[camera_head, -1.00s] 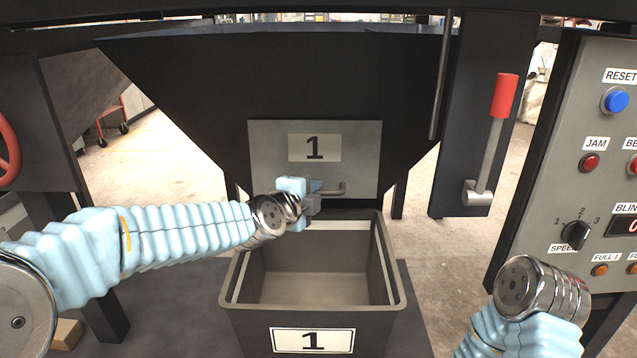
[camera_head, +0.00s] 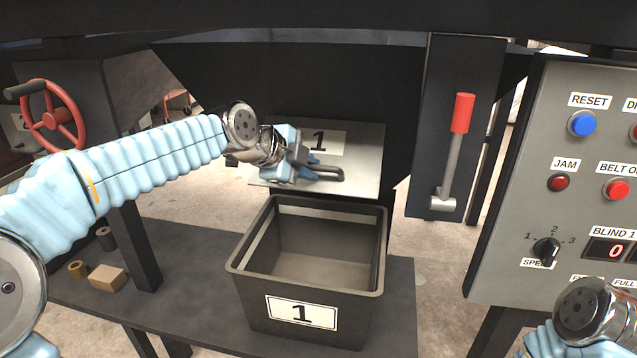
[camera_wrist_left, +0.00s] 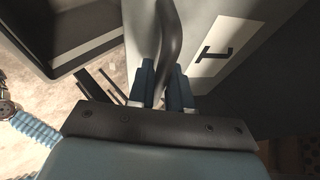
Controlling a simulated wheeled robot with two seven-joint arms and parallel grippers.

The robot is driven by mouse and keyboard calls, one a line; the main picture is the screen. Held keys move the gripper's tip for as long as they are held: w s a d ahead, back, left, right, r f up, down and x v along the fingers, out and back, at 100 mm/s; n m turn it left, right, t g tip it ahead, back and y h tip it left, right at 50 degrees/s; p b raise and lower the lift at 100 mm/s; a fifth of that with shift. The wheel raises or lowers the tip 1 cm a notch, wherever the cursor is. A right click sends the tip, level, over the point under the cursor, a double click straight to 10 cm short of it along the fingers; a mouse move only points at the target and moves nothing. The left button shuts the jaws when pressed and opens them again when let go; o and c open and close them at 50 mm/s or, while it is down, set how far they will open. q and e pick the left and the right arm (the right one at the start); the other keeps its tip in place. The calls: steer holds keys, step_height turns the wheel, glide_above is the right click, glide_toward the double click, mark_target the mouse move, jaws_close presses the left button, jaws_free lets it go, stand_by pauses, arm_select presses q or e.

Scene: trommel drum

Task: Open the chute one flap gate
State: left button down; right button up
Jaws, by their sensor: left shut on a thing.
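The chute one flap gate (camera_head: 362,160) is a light grey plate marked 1, under the dark hopper. It is swung outward, with its lower edge raised toward me. Its dark bar handle (camera_head: 325,171) sticks out from the plate. My left gripper (camera_head: 300,170) is shut on the handle. In the left wrist view the handle (camera_wrist_left: 172,45) runs between the two blue fingers (camera_wrist_left: 162,85), and the plate (camera_wrist_left: 205,75) lies beside it. My right arm shows at the lower right of the head view, but its gripper is outside the frame.
A dark bin (camera_head: 374,245) labelled 1 stands on the shelf below the gate, empty as far as I see. A red-handled lever (camera_head: 462,115) is right of the hopper. A control panel (camera_head: 510,180) stands at the right. A red handwheel (camera_head: 60,115) is at the left.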

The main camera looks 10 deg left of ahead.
arm_select(q)
step_height(320, 180, up, 7)
steer(key=p, duration=0.2)
steer(key=shift+s+r, duration=0.15)
steer(key=shift+s, duration=0.15)
stand_by(0.4)
steer(key=c, duration=1.1)
jaws_free()
steer(key=shift+w, duration=0.1)
steer(key=v, duration=1.3)
steer(key=shift+s+a+r, duration=0.1)
steer(key=shift+s+r, duration=0.05)
steer(key=shift+s, duration=0.25)
